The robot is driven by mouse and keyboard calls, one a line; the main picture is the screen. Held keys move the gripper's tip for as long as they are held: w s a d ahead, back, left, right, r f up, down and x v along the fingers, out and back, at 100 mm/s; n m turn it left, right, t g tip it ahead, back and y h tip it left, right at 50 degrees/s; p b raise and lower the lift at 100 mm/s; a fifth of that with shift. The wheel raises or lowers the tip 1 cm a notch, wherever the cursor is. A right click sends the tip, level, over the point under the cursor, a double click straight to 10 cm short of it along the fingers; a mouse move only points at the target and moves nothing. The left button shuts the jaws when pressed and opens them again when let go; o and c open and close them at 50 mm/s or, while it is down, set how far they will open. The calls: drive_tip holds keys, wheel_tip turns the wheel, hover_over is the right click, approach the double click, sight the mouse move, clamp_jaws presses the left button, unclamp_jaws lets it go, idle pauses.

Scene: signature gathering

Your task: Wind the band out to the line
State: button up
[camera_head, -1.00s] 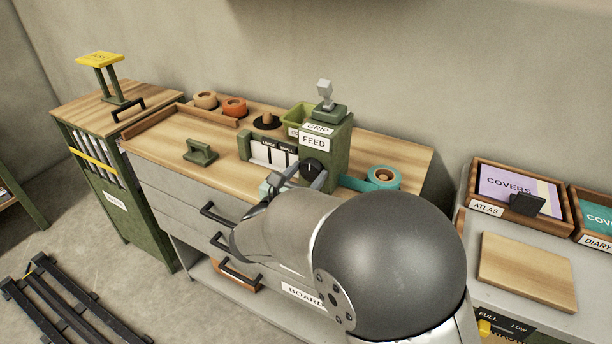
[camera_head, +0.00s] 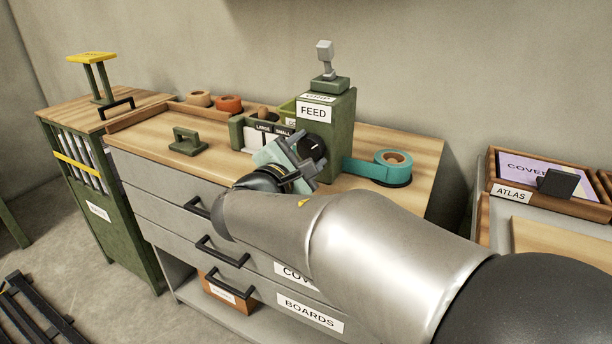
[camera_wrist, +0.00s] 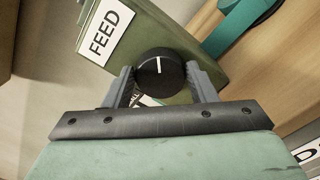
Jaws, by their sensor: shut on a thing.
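The green feed box (camera_head: 325,112) stands on the wooden worktop and bears a FEED label. Its black round knob (camera_wrist: 160,72) has a white mark and faces the wrist camera. My gripper (camera_wrist: 160,75) has a finger on each side of the knob and is shut on it. In the head view my gripper (camera_head: 308,160) is at the box's front, partly covering the knob (camera_head: 313,146). A teal band roll (camera_head: 393,163) lies right of the box, its band (camera_head: 358,168) running to the box's side. I cannot make out a line on the band.
A label rack (camera_head: 262,134) marked LARGE and SMALL stands left of the box. A green handled block (camera_head: 187,141) sits further left. Orange (camera_head: 229,104) and tan rolls lie in the back tray. Black drawer handles (camera_head: 222,252) stick out below the worktop.

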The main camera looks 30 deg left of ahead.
drive_tip(key=m+b, duration=0.2)
drive_tip(key=b, duration=0.1)
drive_tip(key=f+m+b, duration=0.1)
drive_tip(key=m+b, duration=0.1)
drive_tip(key=b, duration=0.1)
drive_tip(key=shift+b, duration=0.3)
drive_tip(key=m+b, duration=0.2)
drive_tip(key=b, duration=0.1)
drive_tip(key=shift+r+m, duration=0.25)
drive_tip(key=shift+m, duration=0.15)
drive_tip(key=shift+r, duration=0.1)
drive_tip(key=o, duration=1)
drive_tip(key=shift+c, duration=0.2)
drive_tip(key=shift+s, duration=0.1)
drive_tip(key=s+d+p, duration=0.2)
drive_tip(key=s, duration=1.5)
drive_tip(key=shift+p, duration=0.3)
drive_tip(key=shift+d, duration=0.1)
